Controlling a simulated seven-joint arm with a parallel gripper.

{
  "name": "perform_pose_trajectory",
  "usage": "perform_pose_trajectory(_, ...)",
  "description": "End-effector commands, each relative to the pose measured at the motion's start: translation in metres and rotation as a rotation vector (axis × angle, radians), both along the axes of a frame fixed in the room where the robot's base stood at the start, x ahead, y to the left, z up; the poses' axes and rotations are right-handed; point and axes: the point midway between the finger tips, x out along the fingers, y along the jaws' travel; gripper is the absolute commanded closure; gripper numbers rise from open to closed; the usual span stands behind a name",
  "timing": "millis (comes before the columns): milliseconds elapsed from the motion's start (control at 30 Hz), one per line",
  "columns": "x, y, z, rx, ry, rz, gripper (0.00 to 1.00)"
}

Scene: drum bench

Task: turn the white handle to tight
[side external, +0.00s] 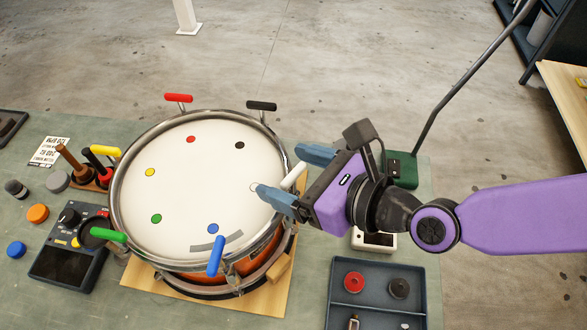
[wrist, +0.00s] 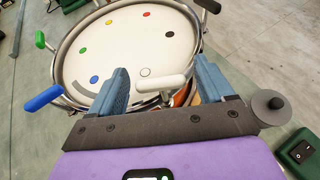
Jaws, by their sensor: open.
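The drum (side external: 215,190) has a white head with coloured dots and several coloured handles around its rim. The white handle (side external: 294,176) is on the right side of the drum, partly hidden by my gripper in the side view. My gripper (side external: 275,170) is open, with one blue finger on each side of the handle. In the wrist view the white handle (wrist: 161,83) lies crosswise between the open fingers of my gripper (wrist: 162,84). Its right end is close to the right finger; I cannot tell whether they touch. A white dot on the head shows near the left finger.
The blue handle (side external: 215,256) and black handle (side external: 261,106) flank the white one along the rim. A dark tray (side external: 338,300) with small parts lies at the lower right. A dark control box (side external: 66,262) and loose caps are at the left.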

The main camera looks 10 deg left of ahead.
Motion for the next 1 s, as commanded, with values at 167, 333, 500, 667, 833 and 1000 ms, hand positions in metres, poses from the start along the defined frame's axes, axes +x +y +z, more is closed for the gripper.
perform_pose_trajectory(167,0.0004,0.0009,0.0,0.001,0.0,0.0,0.19)
perform_pose_trajectory(333,0.0004,0.0007,0.0001,0.001,0.0,0.0,0.42)
perform_pose_trajectory(500,0.0002,0.0006,0.0,0.0,0.0,0.0,0.7)
perform_pose_trajectory(667,-0.0002,0.0007,0.0,0.0,0.0,-0.007,0.7)
perform_pose_trajectory(833,-0.0009,0.0011,0.0003,0.001,0.001,-0.044,0.7)
perform_pose_trajectory(1000,-0.0016,0.0015,0.0003,0.001,0.002,-0.123,0.7)
